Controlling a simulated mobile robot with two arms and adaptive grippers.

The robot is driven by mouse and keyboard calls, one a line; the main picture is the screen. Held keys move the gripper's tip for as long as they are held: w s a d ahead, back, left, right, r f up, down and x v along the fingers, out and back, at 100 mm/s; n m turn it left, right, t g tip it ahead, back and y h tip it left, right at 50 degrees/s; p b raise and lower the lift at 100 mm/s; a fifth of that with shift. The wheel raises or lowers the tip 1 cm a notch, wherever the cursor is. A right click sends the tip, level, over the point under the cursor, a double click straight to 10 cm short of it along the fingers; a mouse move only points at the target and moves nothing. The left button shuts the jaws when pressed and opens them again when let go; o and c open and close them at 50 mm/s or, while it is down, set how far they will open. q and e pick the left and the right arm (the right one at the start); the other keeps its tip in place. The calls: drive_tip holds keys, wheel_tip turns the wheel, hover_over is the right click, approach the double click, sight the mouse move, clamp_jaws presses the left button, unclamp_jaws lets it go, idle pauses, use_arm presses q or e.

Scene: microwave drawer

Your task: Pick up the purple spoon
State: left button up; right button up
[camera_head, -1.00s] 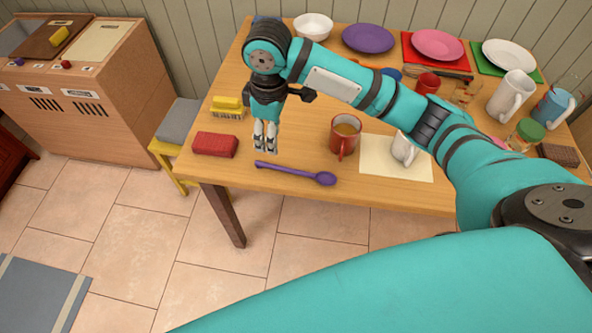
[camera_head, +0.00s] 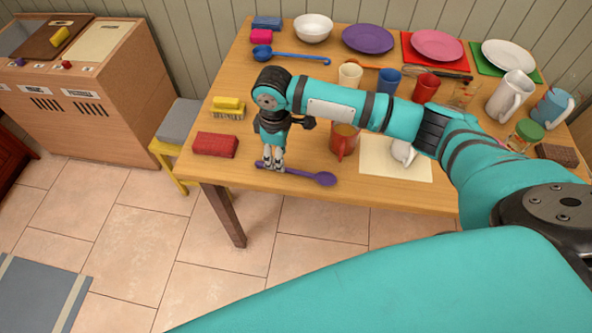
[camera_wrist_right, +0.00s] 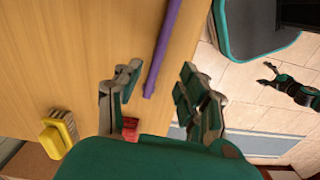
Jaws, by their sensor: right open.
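The purple spoon (camera_head: 324,179) lies on the wooden table near its front edge, bowl to the right and handle to the left. My right gripper (camera_head: 272,164) points down over the handle; its fingers hide part of it. In the right wrist view the spoon's handle (camera_wrist_right: 163,45) runs between the two spread fingers of the right gripper (camera_wrist_right: 158,90), with gaps on both sides. I cannot tell the exact height of the fingertips above the table. What appears to be my left gripper (camera_wrist_right: 292,88) shows small at the right of the wrist view, over the floor.
A red block (camera_head: 215,145) and a yellow-topped brush (camera_head: 227,107) lie left of the right gripper. A red mug (camera_head: 343,141) stands behind the spoon, and a white mug (camera_head: 402,151) on a cream mat (camera_head: 385,172). The table's front edge is close; floor lies beyond.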

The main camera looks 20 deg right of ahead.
sight(295, 172)
drive_tip(key=f, duration=0.5)
drive_tip(key=shift+w+d, duration=0.1)
drive_tip(key=shift+w, duration=0.1)
clamp_jaws()
